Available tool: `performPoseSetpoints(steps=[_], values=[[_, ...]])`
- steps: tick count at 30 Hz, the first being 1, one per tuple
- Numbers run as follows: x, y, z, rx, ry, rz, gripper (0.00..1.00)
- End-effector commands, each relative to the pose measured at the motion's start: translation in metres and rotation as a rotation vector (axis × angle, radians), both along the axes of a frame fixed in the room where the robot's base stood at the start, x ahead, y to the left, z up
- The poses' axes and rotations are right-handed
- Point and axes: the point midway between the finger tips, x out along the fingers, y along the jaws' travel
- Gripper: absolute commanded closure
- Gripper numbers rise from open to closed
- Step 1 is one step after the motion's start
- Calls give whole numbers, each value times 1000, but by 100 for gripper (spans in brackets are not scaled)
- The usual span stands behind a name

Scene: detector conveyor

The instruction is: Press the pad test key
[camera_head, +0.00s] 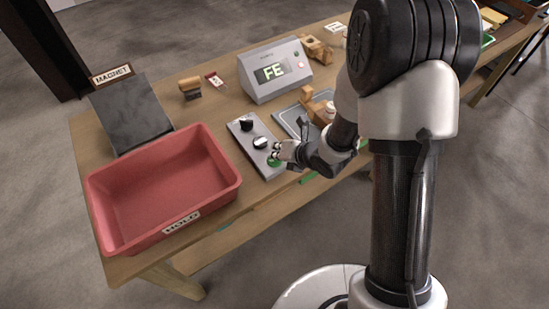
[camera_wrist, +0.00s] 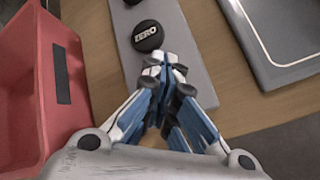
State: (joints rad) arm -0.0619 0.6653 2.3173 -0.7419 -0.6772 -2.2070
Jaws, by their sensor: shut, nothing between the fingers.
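A grey key panel (camera_head: 240,132) lies on the table with a black knob or key (camera_head: 246,125) at its far end. A round ZERO key (camera_head: 260,142) sits mid-panel; it also shows in the wrist view (camera_wrist: 147,35), black with white letters. A green key (camera_head: 274,162) sits at the near end; no label on it is readable. My gripper (camera_head: 278,152) is shut and empty, right at the green key in the head view; contact cannot be told. In the wrist view its closed fingertips (camera_wrist: 165,62) are over the panel, just below ZERO, and hide the green key.
A red HOLD bin (camera_head: 215,200) stands close left of the panel. A grey tray (camera_head: 290,122) with items lies to the right. A detector box (camera_head: 290,85) displays "FE" behind. A dark MAGNET slab (camera_head: 130,112) and small blocks (camera_head: 190,88) are at the back left.

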Motion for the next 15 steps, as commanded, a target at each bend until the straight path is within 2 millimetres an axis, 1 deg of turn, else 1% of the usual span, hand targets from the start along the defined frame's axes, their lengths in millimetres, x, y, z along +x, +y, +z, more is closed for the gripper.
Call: performPoseSetpoints(steps=[7, 15], values=[[-1, 0, 2, -1, 2, 1, 100], [0, 0, 16, -1, 0, 1, 100]])
